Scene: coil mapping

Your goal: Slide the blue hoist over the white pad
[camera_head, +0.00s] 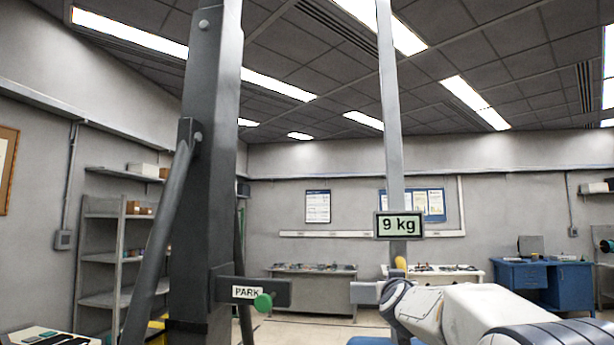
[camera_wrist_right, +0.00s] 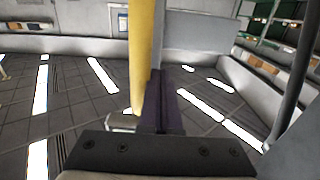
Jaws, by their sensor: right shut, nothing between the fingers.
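No hoist is clearly recognisable, and I see no white pad. A flat blue surface (camera_head: 371,341) shows at the bottom edge of the head view; I cannot tell whether it belongs to the hoist. A slim grey post (camera_head: 392,120) carries a "9 kg" sign (camera_head: 399,225). My right arm reaches in from the right to the foot of this post, beside a small yellow piece (camera_head: 401,263). In the right wrist view my right gripper (camera_wrist_right: 158,80) is shut and empty, with a yellow bar (camera_wrist_right: 146,45) close beside its dark fingers. My left gripper is out of view.
A thick dark grey column (camera_head: 212,130) with a diagonal brace stands left of centre. Its bracket has a "PARK" label (camera_head: 247,292) and a green knob (camera_head: 263,302). Shelves (camera_head: 115,250), a workbench (camera_head: 312,285) and a blue desk (camera_head: 540,283) stand farther back.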

